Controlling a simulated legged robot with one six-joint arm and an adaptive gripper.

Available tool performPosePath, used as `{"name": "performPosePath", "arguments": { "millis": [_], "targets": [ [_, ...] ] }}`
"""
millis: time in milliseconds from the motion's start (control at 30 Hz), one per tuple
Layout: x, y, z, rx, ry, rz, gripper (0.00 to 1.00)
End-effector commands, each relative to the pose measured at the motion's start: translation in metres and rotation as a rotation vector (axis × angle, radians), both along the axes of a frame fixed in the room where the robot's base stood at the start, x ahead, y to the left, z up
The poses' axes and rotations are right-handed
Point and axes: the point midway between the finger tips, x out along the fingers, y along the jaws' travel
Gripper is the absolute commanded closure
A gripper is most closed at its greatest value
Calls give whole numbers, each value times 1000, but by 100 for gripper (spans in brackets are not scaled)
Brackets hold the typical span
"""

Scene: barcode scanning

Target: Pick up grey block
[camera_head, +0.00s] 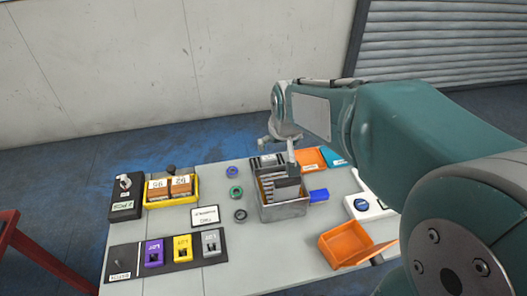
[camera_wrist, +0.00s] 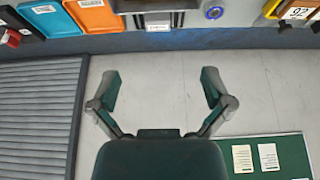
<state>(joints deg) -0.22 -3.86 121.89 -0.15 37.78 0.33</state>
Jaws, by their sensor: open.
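The grey block (camera_head: 211,242) carries a LOT label and stands at the right end of a black tray (camera_head: 126,277) at the table's front left, in the head view. A yellow block (camera_head: 182,248) and a purple block (camera_head: 154,253) stand to its left. I cannot make out the grey block in the wrist view. My gripper (camera_wrist: 162,86) is open and empty in the wrist view, its two fingers spread wide. In the head view my gripper (camera_head: 272,138) is small, above the table's back edge, well behind and right of the grey block.
A metal bin (camera_head: 284,211) with dark items stands mid-table, right of the grey block. A yellow tray (camera_head: 194,187) holds brown blocks behind it. An open orange box (camera_head: 347,243) stands at the front right. A small sign (camera_head: 205,216) and several coloured rings lie between.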

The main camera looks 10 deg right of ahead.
Motion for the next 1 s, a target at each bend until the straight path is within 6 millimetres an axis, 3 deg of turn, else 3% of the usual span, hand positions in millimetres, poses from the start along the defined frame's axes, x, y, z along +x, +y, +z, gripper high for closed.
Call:
{"name": "performPosePath", "arguments": {
  "millis": [200,400,567,800,1000],
  "targets": [
    [45,-1,-34,1,21,-1,0],
    [72,1,-59,0,29,0,0],
    [79,1,-68,0,31,0,0],
    [93,0,-102,0,34,0,0],
    [99,0,-118,0,30,0,0]
  ]
}}
